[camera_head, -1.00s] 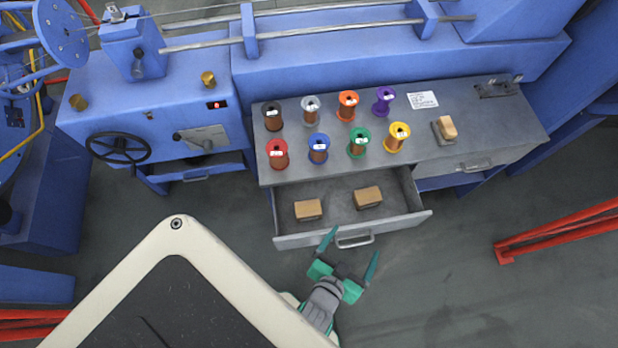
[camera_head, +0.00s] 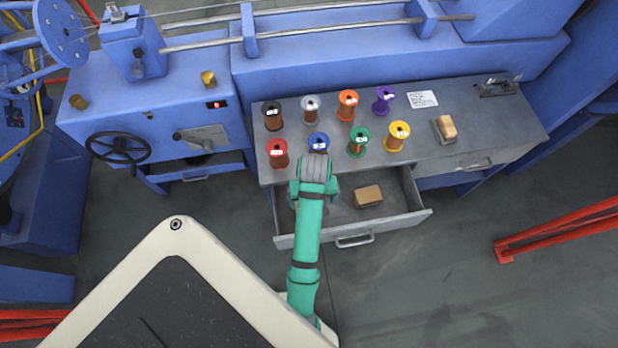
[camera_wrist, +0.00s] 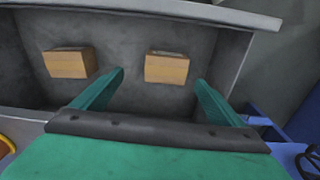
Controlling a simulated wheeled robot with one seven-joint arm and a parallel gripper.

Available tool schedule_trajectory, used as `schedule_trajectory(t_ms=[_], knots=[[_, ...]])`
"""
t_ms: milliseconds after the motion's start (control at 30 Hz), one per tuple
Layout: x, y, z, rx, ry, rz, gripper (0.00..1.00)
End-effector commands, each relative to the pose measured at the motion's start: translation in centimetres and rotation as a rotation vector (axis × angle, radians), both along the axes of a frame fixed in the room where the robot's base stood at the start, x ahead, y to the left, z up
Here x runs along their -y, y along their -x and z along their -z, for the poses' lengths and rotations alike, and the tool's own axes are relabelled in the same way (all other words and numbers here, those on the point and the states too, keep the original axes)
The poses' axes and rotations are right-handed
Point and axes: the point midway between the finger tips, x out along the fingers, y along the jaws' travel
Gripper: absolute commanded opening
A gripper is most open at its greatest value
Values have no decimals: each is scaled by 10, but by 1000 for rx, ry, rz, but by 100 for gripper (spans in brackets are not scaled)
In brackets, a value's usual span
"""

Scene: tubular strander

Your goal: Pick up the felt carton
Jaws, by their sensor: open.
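Two small tan cartons lie in the open drawer (camera_head: 340,240). One carton (camera_head: 368,196) shows right of my arm in the head view and at the left in the wrist view (camera_wrist: 70,63). The other carton (camera_wrist: 167,67) is almost wholly hidden by my arm in the head view. In the wrist view it lies beyond my gripper (camera_wrist: 160,78), roughly in line with the gap between the fingers. My gripper is open and empty. I cannot read any label, so I cannot tell which carton is the felt one.
Several coloured wire spools stand on the bench top (camera_head: 450,100) behind the drawer; my arm reaches close to the blue spool (camera_head: 318,142). A tan block (camera_head: 447,127) sits on a small grey base at the right. The drawer walls surround both cartons.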

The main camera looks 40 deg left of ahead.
Motion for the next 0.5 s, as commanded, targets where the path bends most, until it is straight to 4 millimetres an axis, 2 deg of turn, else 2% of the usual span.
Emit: schedule_trajectory(t_ms=[133, 400, 500], knots=[[-5, 4, 6, -31, 29, -38, 92], [-5, 4, 44, -33, 29, -37, 92], [-5, 4, 53, -31, 29, -36, 92]])
